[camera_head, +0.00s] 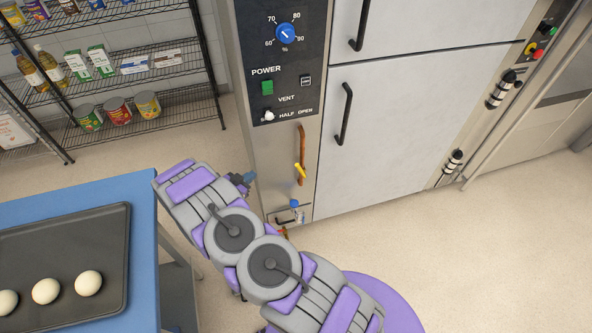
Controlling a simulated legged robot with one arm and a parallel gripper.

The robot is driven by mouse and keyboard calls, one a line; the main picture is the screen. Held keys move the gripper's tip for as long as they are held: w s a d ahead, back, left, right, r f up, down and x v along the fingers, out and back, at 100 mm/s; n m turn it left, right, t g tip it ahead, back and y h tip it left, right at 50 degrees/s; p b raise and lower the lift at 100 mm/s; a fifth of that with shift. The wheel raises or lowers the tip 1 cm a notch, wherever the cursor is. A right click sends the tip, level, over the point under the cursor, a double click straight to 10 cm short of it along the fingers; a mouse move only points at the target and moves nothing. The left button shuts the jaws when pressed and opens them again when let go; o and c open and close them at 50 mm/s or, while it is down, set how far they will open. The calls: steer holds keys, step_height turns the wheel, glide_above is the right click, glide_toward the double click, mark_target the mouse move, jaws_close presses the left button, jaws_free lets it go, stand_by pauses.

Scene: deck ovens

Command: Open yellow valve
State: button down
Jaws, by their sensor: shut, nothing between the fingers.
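A yellow valve handle (299,171) sits on a copper-coloured vertical pipe (303,145) on the lower front of the oven column. The handle is tilted, its upper end to the left. My arm reaches up and left from the bottom of the view, and its elbow stands left of the column. What looks like my gripper (244,179) shows as a small dark and blue tip beside the arm, left of the yellow handle and apart from it. It is shut and empty, and most of it is hidden behind the arm.
A small blue valve handle (293,203) is just below the yellow one. The control panel (283,60) is above the pipe. A blue table (130,190) with a dark tray (118,225) of dough balls stands at left. A wire shelf (130,80) is behind. Floor at right is clear.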

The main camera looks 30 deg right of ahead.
steer(key=s+d+h, duration=0.1)
steer(key=s+d+f+g, duration=0.1)
steer(key=s, duration=0.1)
steer(key=s+d+h, duration=0.1)
steer(key=shift+s+f+m+g+h, duration=0.15)
steer(key=shift+f+m+g+h, duration=0.15)
steer(key=shift+f, duration=0.05)
steer(key=p, duration=0.6)
glide_toward(301, 170)
steer(key=w+d+f, duration=0.2)
steer(key=w+d, duration=0.1)
steer(key=w, duration=0.1)
steer(key=shift+d+f, duration=0.2)
steer(key=shift+d, duration=0.15)
steer(key=shift+w, duration=0.1)
stand_by(1.0)
steer(key=shift+d+r, duration=0.2)
steer(key=shift+d, duration=0.2)
